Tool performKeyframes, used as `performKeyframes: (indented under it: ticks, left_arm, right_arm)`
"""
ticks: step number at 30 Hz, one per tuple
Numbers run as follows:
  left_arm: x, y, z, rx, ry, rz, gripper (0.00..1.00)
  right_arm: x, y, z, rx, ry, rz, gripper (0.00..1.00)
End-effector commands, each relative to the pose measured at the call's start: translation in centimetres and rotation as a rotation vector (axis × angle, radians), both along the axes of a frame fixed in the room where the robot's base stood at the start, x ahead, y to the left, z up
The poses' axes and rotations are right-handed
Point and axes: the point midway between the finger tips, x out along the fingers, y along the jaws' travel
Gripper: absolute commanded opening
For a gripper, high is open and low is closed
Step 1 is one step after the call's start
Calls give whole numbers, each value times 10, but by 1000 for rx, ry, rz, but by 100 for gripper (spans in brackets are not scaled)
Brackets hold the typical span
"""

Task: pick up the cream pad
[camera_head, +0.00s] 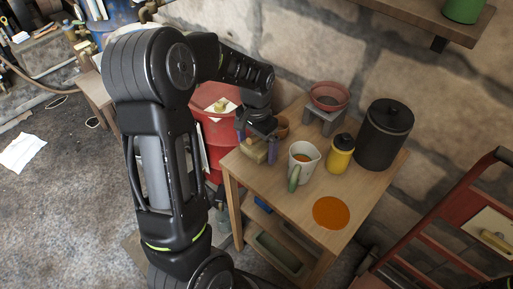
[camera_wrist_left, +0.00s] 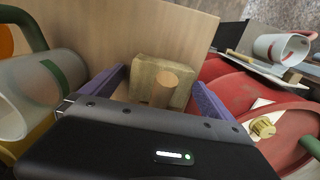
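The cream pad (camera_wrist_left: 146,72), a pale yellowish block with a round peg-like handle, sits on the wooden table (camera_head: 290,205) near its left edge. It also shows in the head view (camera_head: 254,154), partly hidden under my left gripper. My left gripper (camera_wrist_left: 160,82) points down at the pad, with one purple finger on either side of it. The fingers stand apart, and a small gap shows between them and the pad. In the head view the left gripper (camera_head: 257,146) is low over the table's left edge. My right gripper is not in view.
Close right of the pad stands a clear jug (camera_head: 304,162) with a green handle. A yellow bottle (camera_head: 341,157), a black canister (camera_head: 383,135), a red bowl (camera_head: 328,96) on a stand and an orange disc (camera_head: 331,212) are also on the table. A red drum (camera_head: 214,105) stands left.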

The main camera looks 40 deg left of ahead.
Motion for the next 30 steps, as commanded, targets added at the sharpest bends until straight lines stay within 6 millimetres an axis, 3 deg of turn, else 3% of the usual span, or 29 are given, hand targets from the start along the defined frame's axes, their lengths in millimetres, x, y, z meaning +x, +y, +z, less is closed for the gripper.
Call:
performKeyframes:
  ticks: [21, 30]
  left_arm:
    - [0, 0, 0, 0, 0, 0, 39]
    - [0, 0, 0, 0, -1, 0, 37]
  right_arm:
    - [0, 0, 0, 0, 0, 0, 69]
    - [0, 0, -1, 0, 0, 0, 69]
